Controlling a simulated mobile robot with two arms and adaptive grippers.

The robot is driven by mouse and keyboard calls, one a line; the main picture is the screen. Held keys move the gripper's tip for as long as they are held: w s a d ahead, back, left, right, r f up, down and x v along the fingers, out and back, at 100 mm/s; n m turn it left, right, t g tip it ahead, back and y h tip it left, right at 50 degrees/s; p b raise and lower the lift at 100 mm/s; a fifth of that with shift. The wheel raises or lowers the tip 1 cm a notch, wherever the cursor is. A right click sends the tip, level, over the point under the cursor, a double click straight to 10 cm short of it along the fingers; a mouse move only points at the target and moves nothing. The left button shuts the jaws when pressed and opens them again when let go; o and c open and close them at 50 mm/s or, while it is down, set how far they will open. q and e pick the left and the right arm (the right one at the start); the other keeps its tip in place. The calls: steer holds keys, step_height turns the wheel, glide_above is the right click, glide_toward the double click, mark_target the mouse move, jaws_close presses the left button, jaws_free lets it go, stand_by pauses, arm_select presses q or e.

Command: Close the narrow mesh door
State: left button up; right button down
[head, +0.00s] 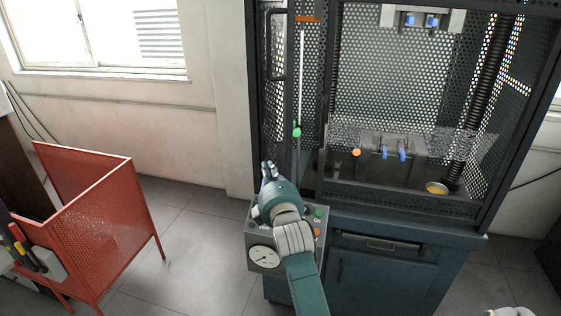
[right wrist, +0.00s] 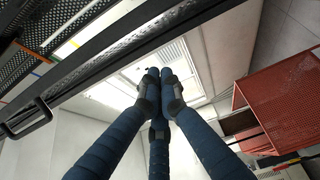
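The narrow mesh door (head: 266,110) stands at the left side of the tall dark test frame (head: 484,205), a tall panel with a dark loop handle (head: 271,45) near its top. It seems turned at an angle to the front; how far it stands open I cannot tell. The right wrist view shows a dark door edge running diagonally and a loop handle (right wrist: 27,120) at left. My right gripper (head: 267,168) is low in front of the door, below the handle and apart from it. Its three blue fingers (right wrist: 155,76) meet at the tips with nothing between them. My left gripper is not seen.
A gauge box (head: 264,256) with buttons sits beneath my right gripper. A red mesh guard (head: 105,215) stands at left, with bare floor (head: 195,235) between it and the frame. A green-ended white rod (head: 297,131) shows by the door. A drawer (head: 380,243) is below right.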

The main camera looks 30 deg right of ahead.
mark_target(287, 163)
steer(key=d+p, duration=0.1)
steer(key=d, duration=0.3)
steer(key=shift+w+d+p, duration=0.1)
steer(key=shift+d+p, duration=0.05)
steer(key=shift+p, duration=0.15)
steer(key=shift+d, duration=0.1)
steer(key=shift+d+y, duration=0.15)
steer(key=shift+y, duration=0.15)
steer(key=shift+s+d+n+t+y, duration=0.3)
steer(key=shift+d+n+y, duration=0.1)
steer(key=shift+d+y, duration=0.1)
steer(key=shift+d, duration=0.1)
steer(key=shift+d+p, duration=0.1)
steer(key=shift+p, duration=0.2)
